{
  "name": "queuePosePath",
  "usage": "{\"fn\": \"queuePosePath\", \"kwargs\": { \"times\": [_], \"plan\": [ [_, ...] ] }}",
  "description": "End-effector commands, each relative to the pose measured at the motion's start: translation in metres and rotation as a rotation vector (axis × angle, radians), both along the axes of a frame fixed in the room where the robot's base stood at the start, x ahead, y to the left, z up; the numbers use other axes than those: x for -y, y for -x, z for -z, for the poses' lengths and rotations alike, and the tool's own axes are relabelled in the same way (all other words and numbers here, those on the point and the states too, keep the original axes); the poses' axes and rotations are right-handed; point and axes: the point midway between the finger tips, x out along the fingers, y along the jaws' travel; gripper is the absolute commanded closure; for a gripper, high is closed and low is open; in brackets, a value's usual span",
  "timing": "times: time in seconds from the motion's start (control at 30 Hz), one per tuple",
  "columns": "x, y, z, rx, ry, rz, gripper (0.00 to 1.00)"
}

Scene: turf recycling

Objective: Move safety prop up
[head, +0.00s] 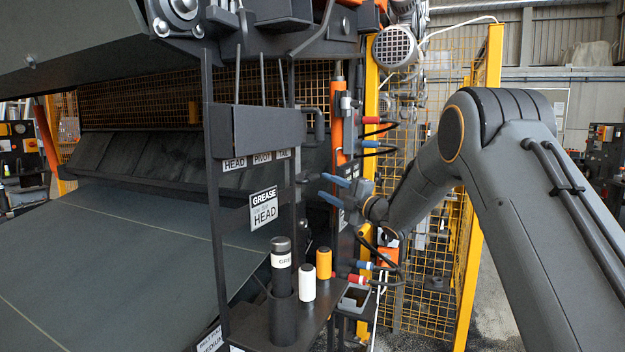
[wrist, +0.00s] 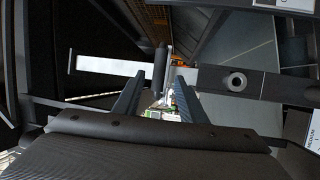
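My gripper (head: 327,188) reaches in from the right in the head view, its two blue fingers apart and pointing left toward the machine frame. In the wrist view its fingers (wrist: 158,88) are also spread, with nothing clearly held between them. A dark upright cylinder (wrist: 160,68) shows just beyond the fingertips, in front of a pale flat bar (wrist: 110,66). I cannot tell for sure which part is the safety prop. An orange upright bar (head: 337,120) stands on the frame just above my gripper in the head view.
A shelf holds a dark grease tube (head: 281,262), a white cylinder (head: 307,283) and an orange cylinder (head: 324,263). Red and blue hose couplings (head: 372,120) stick out near my arm. A yellow mesh fence (head: 455,230) stands behind. A wide dark belt (head: 110,260) lies left.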

Motion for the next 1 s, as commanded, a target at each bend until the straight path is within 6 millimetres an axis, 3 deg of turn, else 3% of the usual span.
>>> {"fn": "queuePosePath", "kwargs": {
  "times": [0.43,0.87,1.0],
  "plan": [
    [-0.046,-0.04,-0.012,0.001,-0.001,-0.003,0.62],
    [-0.054,-0.049,-0.014,0.001,-0.001,-0.001,0.62],
    [-0.054,-0.049,-0.014,0.0,-0.001,-0.001,0.81]
  ]
}}
